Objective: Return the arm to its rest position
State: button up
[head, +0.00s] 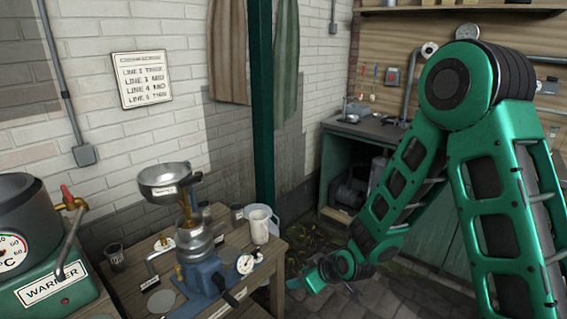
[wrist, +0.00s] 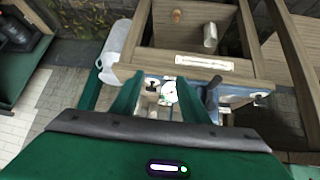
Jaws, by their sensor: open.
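My gripper (head: 306,277) hangs low at the end of my green arm, just right of the wooden table in the head view. In the wrist view its two green fingers (wrist: 160,98) stand apart with nothing held between them. A white gauge dial (wrist: 168,92) and part of a blue machine (wrist: 238,92) show beyond the fingers. My arm is bent, with its elbow high at the right of the head view and the forearm sloping down to the left.
The wooden table (head: 130,287) carries a blue machine (head: 200,272) with a metal bowl (head: 170,178) and a white cup (head: 259,224). A green warmer (head: 55,290) stands at left. A green post (head: 261,110) rises behind. A workbench (head: 365,130) is at back right. Paving (head: 375,298) lies below.

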jog(key=s+d+r+m+g+h, duration=0.1)
jog(key=s+d+r+m+h, duration=0.2)
jog(key=d, duration=0.6)
jog(key=s+d+r+m+g+h, duration=0.1)
jog(key=s+d+r, duration=0.3)
jog(key=d, duration=0.5)
jog(key=s+d+r+m+g+h, duration=0.1)
jog(key=s+d+r+m, duration=0.15)
jog(key=d+r, duration=0.5)
jog(key=s+d+r+m+g, duration=0.1)
jog(key=s+d+r+m, duration=0.1)
jog(key=s, duration=0.5)
jog(key=s+d+r+m+g, duration=0.1)
jog(key=s+d+r+m, duration=0.1)
jog(key=s, duration=0.5)
jog(key=s+d+r+m+g, duration=0.1)
jog(key=s+d+r+m, duration=0.1)
jog(key=s+d+m, duration=0.2)
jog(key=s+d, duration=0.2)
jog(key=s, duration=0.2)
jog(key=shift+r+g, duration=0.3)
jog(key=shift+r, duration=0.05)
jog(key=shift+d+m, duration=0.1)
jog(key=shift+m, duration=0.15)
jog(key=shift+w+f, duration=0.25)
jog(key=shift+w, duration=0.3)
